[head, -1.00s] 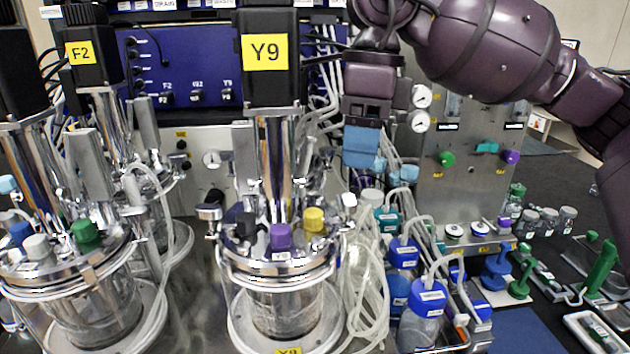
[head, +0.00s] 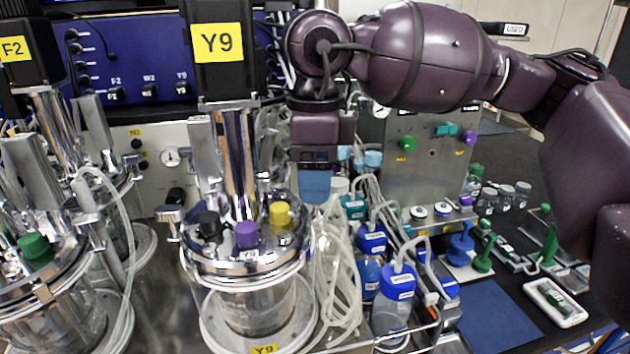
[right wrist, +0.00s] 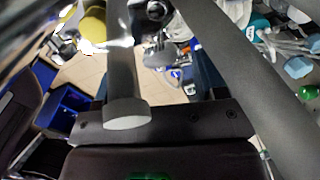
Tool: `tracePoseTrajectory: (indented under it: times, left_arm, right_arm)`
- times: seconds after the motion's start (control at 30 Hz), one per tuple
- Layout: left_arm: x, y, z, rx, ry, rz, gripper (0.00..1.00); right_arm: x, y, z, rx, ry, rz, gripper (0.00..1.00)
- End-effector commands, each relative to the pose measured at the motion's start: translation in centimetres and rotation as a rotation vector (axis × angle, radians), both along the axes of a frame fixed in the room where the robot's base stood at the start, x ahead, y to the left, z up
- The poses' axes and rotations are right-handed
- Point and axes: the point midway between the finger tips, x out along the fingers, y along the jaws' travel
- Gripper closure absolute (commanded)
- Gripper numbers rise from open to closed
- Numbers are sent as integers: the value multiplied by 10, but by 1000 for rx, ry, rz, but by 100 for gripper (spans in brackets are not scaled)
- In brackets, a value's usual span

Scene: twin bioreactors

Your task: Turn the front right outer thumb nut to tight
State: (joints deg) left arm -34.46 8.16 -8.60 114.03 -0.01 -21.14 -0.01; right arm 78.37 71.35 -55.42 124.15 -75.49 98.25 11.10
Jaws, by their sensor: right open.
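The Y9 vessel (head: 250,305) stands in the middle of the head view, with a steel lid that carries black, purple and yellow (head: 280,213) caps. A clamp with a thumb nut (head: 170,213) shows at the lid's left edge. My right gripper (head: 315,188) points down at the lid's right edge, beside the yellow cap. It hides most of that edge, so I cannot make out the front right outer thumb nut. In the right wrist view the two grey fingers are apart, with the yellow cap (right wrist: 92,27) to their left. Contact cannot be seen. My left gripper is not in view.
Clear tubing (head: 335,270) hangs right of the vessel, close to my gripper. Blue-capped bottles (head: 397,285) stand farther right. Another vessel with a green cap (head: 36,248) is at the left. A tall motor block (head: 222,50) rises above the Y9 lid.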

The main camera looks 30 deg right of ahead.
Motion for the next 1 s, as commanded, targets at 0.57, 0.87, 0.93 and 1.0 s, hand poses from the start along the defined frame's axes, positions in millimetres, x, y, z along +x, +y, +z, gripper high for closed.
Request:
tracePoseTrajectory:
  times: [0.57, 0.87, 0.93, 1.0]
  left_arm:
    - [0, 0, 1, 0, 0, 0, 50]
    - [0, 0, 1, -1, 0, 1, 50]
    - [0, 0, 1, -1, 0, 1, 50]
    - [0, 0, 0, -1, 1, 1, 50]
  right_arm:
    - [0, 0, -17, 1, 0, 1, 43]
    - [0, 0, -16, 1, 0, 1, 84]
    - [0, 0, -17, 1, 0, -1, 84]
    - [0, 0, -17, 1, 0, -6, 84]
